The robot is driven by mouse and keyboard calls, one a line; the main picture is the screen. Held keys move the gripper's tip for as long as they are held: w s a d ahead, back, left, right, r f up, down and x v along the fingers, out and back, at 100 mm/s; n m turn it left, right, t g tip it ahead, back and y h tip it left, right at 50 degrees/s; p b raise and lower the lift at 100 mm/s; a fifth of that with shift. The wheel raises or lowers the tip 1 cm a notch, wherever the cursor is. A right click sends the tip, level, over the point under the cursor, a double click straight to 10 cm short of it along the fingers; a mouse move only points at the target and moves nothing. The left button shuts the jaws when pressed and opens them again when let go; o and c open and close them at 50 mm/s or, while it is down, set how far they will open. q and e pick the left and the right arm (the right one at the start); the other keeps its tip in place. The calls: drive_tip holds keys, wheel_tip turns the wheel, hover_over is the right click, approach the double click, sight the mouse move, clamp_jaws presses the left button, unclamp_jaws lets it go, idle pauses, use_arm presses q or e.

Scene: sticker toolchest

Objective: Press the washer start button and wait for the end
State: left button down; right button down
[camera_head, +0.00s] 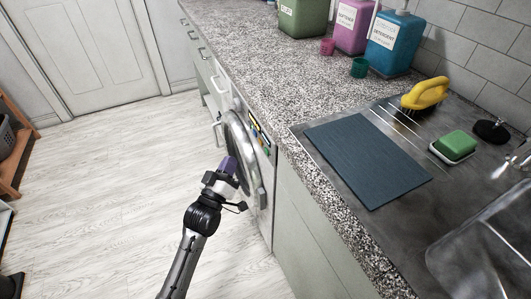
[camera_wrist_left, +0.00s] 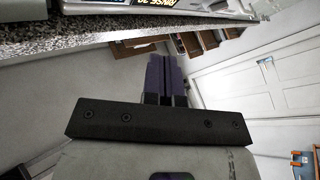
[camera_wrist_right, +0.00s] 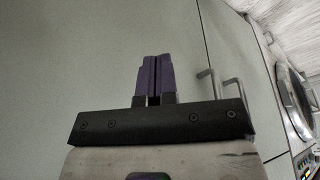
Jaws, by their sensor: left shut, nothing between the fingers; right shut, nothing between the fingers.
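The washer (camera_head: 262,200) is built in under the counter, with its round door (camera_head: 240,150) facing the floor area. Its control panel (camera_head: 260,134) with coloured labels is above the door. Part of a labelled panel (camera_wrist_left: 155,4) shows at the top edge of the left wrist view; the start button cannot be made out. My left gripper (camera_head: 229,164) is shut and empty, in front of the washer door; its purple fingers (camera_wrist_left: 166,75) are together. My right gripper (camera_wrist_right: 154,75) is shut and empty before a plain cabinet front, with the washer door (camera_wrist_right: 294,98) to its right.
The speckled counter (camera_head: 235,65) runs above the washer. On it are a blue detergent bottle (camera_head: 390,45), a purple softener bottle (camera_head: 355,25) and a green container (camera_head: 302,18). A dark mat (camera_head: 367,160) lies by the sink. The pale wooden floor (camera_head: 110,190) is clear.

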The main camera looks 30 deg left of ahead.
sight(267, 151)
use_arm(q)
drive_tip(key=w+d+b, duration=0.1)
drive_tip(key=w+d, duration=0.3)
drive_tip(key=w, duration=0.2)
idle(0.3)
drive_tip(key=shift+w+a, duration=0.1)
idle(1.0)
idle(0.8)
drive_tip(key=shift+w, duration=0.15)
drive_tip(key=shift+w+d, duration=0.2)
drive_tip(key=shift+d, duration=0.05)
